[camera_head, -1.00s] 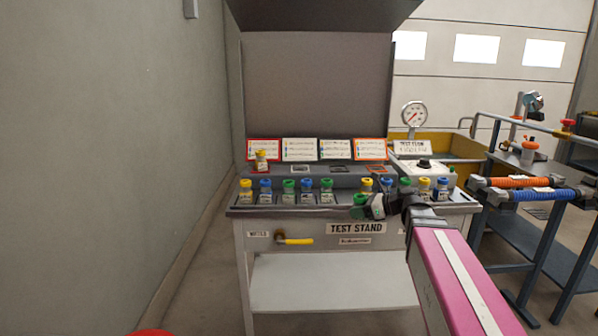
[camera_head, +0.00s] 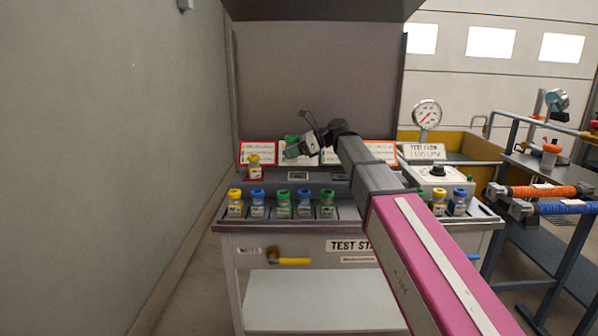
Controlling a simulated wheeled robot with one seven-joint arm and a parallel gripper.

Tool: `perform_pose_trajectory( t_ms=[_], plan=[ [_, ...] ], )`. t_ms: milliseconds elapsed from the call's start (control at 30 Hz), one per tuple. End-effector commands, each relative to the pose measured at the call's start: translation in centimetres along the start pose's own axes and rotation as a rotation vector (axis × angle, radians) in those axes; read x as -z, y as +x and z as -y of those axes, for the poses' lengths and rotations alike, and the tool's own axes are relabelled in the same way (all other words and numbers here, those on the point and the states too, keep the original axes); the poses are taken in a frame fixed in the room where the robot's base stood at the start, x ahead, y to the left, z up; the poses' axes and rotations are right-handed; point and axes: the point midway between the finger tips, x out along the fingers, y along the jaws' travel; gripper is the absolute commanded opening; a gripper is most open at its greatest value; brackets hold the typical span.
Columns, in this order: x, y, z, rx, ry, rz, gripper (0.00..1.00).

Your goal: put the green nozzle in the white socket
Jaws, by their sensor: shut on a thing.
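My gripper (camera_head: 312,141) is shut on a green-capped nozzle (camera_head: 292,152) and holds it tilted in the air, in front of the label cards at the back of the test stand. The white-edged socket (camera_head: 298,176) is on the grey raised ledge, below the held nozzle. It looks empty. The nozzle is apart from the socket. Gripper and nozzle are small in the head view, so the exact grip is hard to make out.
A yellow-capped nozzle (camera_head: 253,168) stands on the ledge left of the white socket. Several capped nozzles, including a green one (camera_head: 283,204), stand in the front row. A pressure gauge (camera_head: 426,115) and a white box (camera_head: 440,178) are at right. My arm hides the ledge's right part.

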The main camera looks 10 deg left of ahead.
Motion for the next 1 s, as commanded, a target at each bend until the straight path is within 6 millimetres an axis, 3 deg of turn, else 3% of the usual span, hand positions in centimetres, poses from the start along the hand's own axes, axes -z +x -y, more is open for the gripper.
perform_pose_trajectory(
  t_ms=[100,433,733,1000],
  plan=[
    [1.6,0.0,2.9,0.002,0.003,0.001,0.18],
    [5.3,0.1,8.5,0.002,0.002,0.001,0.18],
    [6.8,0.4,9.4,0.002,0.002,0.001,0.18],
    [9.8,1.6,9.4,0.002,0.002,0.002,0.18]
  ],
)
